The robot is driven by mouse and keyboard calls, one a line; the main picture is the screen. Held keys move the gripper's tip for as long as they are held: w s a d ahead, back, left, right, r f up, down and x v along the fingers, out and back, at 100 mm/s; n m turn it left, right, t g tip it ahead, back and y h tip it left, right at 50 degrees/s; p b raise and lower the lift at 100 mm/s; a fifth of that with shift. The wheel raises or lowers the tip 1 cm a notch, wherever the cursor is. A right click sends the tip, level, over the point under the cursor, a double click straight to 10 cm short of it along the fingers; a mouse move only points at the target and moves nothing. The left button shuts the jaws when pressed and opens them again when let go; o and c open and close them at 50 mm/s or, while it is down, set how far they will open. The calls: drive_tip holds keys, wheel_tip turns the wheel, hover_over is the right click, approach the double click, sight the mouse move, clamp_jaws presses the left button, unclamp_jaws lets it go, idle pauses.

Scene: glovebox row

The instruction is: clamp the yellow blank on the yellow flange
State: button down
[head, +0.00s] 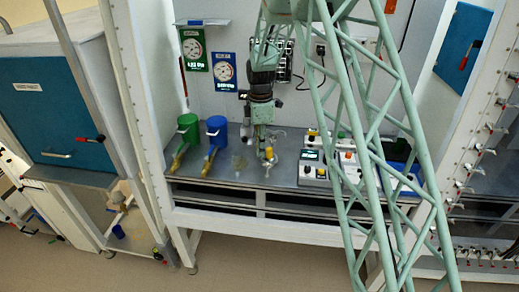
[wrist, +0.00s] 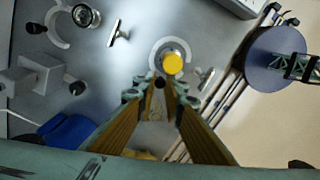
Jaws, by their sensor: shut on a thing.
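The yellow blank (wrist: 172,62) shows as a round yellow disc just beyond my fingertips, with a pale grey C-shaped clamp (wrist: 155,50) curving around it. My gripper (wrist: 163,90) points down at the bench, its fingers close together on a small dark part (wrist: 159,82) at the clamp's near edge. Whether that part belongs to the clamp cannot be told. In the head view my gripper (head: 265,135) is just above the yellow piece (head: 268,152). The flange beneath the yellow disc is hidden, so its seating cannot be judged.
Grey T-shaped handles (wrist: 118,33) (wrist: 205,78) stand on either side. Another C-shaped piece (wrist: 60,28) lies upper left. Green (head: 188,126) and blue (head: 216,130) canisters stand left on the bench, and control boxes (head: 313,165) stand to the right. The bench's front edge is close.

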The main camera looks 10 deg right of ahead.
drive_tip(key=shift+s+d+n, duration=0.1)
drive_tip(key=shift+s+n, duration=0.2)
drive_tip(key=shift+n, duration=0.4)
drive_tip(key=c, duration=2.7)
unclamp_jaws()
drive_tip(key=shift+r, duration=0.2)
wheel_tip(320, 180, up, 12)
drive_tip(key=shift+f, duration=0.2)
